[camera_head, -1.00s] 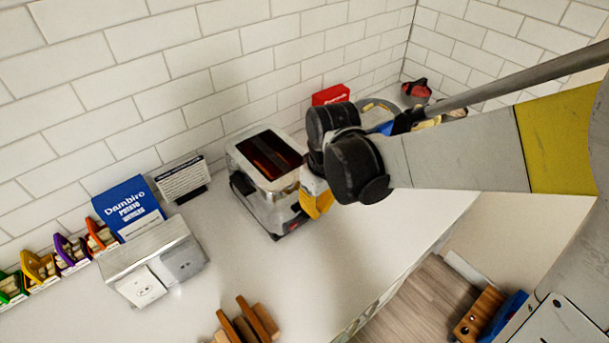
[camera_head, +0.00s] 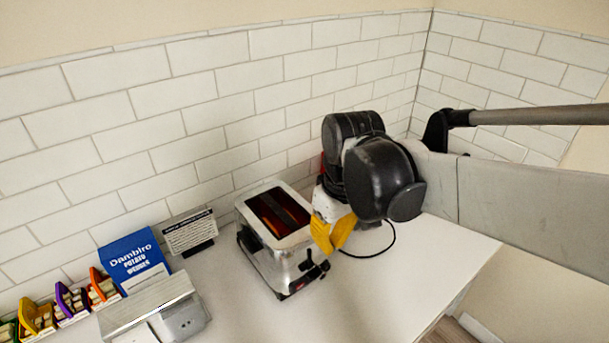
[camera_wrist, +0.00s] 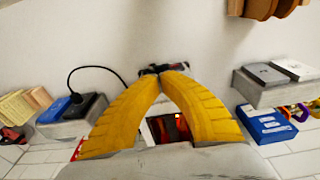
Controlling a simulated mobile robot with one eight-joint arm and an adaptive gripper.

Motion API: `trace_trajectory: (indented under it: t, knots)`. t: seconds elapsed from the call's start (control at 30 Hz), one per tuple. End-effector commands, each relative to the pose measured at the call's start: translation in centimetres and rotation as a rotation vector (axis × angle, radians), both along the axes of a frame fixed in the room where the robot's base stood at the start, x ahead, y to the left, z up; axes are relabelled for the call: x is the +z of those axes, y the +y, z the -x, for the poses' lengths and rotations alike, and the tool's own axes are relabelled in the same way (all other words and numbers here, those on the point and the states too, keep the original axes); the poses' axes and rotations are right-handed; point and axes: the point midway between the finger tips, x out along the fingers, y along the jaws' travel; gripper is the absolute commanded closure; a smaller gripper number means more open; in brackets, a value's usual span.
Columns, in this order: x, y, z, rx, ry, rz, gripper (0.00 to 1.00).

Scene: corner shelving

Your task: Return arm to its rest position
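My gripper (camera_head: 332,250) has two yellow fingers. In the camera_head view it hangs beside the right side of the silver toaster (camera_head: 272,263), with the dark joints of my arm above it. In the wrist view my gripper (camera_wrist: 163,72) has its fingertips together, with nothing clearly held. Part of the toaster with its glowing red slot (camera_wrist: 168,128) shows between the fingers. A small dark part shows right behind the fingertips. My arm reaches in from the right and hides part of the counter's back corner.
A blue box (camera_head: 135,262), a small sign (camera_head: 190,234), a metal outlet box (camera_head: 150,305) and colored bins (camera_head: 70,300) stand left of the toaster. A black cord (camera_head: 385,245) lies on the right. The white counter (camera_head: 400,285) is clear in front. Tiled walls rise behind.

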Motion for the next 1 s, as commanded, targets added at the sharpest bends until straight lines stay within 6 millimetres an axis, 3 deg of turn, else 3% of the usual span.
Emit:
trace_trajectory:
  t: [0.17,0.63,0.8,1.0]
  knots:
    - [-0.3,-0.7,0.4,-0.026,-0.021,-0.005,1.00]
    - [-5.6,-10.0,6.7,-0.494,-0.421,-0.124,1.00]
    - [-6.5,-11.2,7.6,-0.571,-0.496,-0.150,1.00]
    - [-6.5,-11.4,7.7,-0.583,-0.508,-0.155,1.00]
